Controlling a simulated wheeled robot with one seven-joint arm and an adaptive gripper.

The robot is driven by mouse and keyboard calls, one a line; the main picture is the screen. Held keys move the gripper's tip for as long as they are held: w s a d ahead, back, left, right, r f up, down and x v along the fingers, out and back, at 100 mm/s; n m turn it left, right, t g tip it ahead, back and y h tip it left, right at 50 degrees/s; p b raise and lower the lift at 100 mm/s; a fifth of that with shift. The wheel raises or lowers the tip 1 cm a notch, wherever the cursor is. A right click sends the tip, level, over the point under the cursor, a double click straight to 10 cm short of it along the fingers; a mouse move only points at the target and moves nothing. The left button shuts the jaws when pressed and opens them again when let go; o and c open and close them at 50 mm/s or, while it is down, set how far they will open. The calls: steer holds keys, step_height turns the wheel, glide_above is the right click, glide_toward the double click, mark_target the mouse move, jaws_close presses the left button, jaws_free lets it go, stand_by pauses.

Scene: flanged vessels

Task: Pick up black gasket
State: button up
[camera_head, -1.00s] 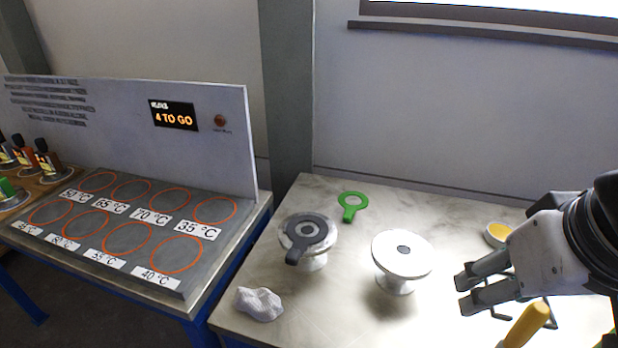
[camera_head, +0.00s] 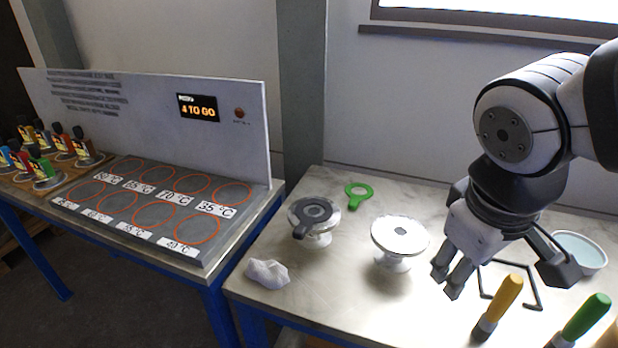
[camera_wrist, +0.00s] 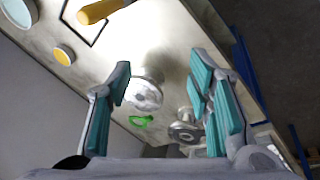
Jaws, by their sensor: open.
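The black gasket (camera_head: 311,211) is a dark ring with a tab. It lies on top of a white flanged vessel (camera_head: 318,238) on the marble-topped table, its tab toward the front left. In the wrist view the gasket (camera_wrist: 186,132) shows small, beyond the right finger's inner side. My gripper (camera_head: 447,285) is open and empty, in the air to the right of the second flanged vessel (camera_head: 399,240), apart from the gasket. In the wrist view the gripper (camera_wrist: 165,90) has its teal-padded fingers wide apart, with the second vessel (camera_wrist: 146,92) between them.
A green gasket (camera_head: 358,194) lies behind the vessels. A white crumpled cloth (camera_head: 267,272) lies at the front left. A yellow-handled tool (camera_head: 503,302), a green-handled tool (camera_head: 587,318) and a bowl (camera_head: 580,252) are at right. The heating-station panel (camera_head: 150,120) stands left.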

steer(key=w+a+f+n+h, duration=0.3)
steer(key=w+a+f+n, duration=0.1)
steer(key=w+n, duration=0.3)
steer(key=n+t+p, duration=0.4)
steer(key=n+t, duration=0.6)
steer(key=n, duration=1)
glide_toward(300, 227)
steer(key=w, duration=0.1)
steer(key=w+d+f, duration=0.1)
steer(key=w+b, duration=0.1)
steer(key=shift+d+f+y, duration=0.15)
steer(key=shift+f+y, duration=0.15)
steer(key=shift+f, duration=0.05)
steer(key=x, duration=0.4)
steer(key=shift+w+d+r, duration=0.2)
steer(key=shift+w+d, duration=0.05)
steer(key=shift+w+d+f, duration=0.15)
steer(key=shift+w+f, duration=0.1)
steer(key=shift+w, duration=0.35)
